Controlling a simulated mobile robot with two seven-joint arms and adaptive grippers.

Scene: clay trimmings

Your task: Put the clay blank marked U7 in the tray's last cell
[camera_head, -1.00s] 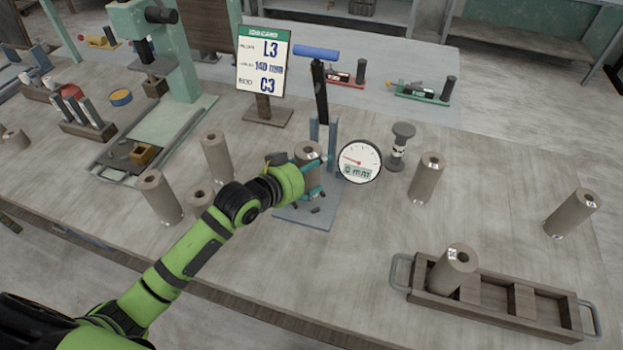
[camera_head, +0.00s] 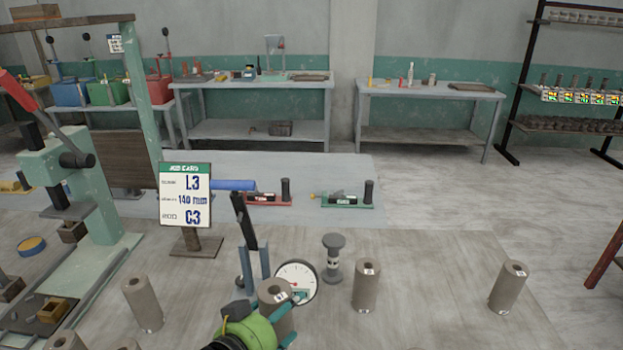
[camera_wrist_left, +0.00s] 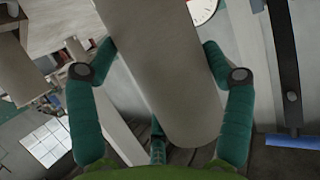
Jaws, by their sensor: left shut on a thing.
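My left gripper (camera_head: 287,318) is shut around a grey-brown clay blank (camera_head: 274,296) at the gauge stand, its dial (camera_head: 297,278) just behind and to the right. The blank has a small pale mark, too small to read. In the left wrist view, the teal fingers of the left gripper (camera_wrist_left: 158,50) lie on both sides of the blank (camera_wrist_left: 165,85). Other blanks stand upright: one left (camera_head: 143,303), one right of the dial (camera_head: 366,287), one far right (camera_head: 508,287). I cannot read which is U7. The tray and my right gripper are out of view.
A job card (camera_head: 186,195) reading L3, 140 mm and C3 stands left of the gauge's black lever (camera_head: 244,220). A green press (camera_head: 95,190) is at left. The bench is clear between the two right-hand blanks.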

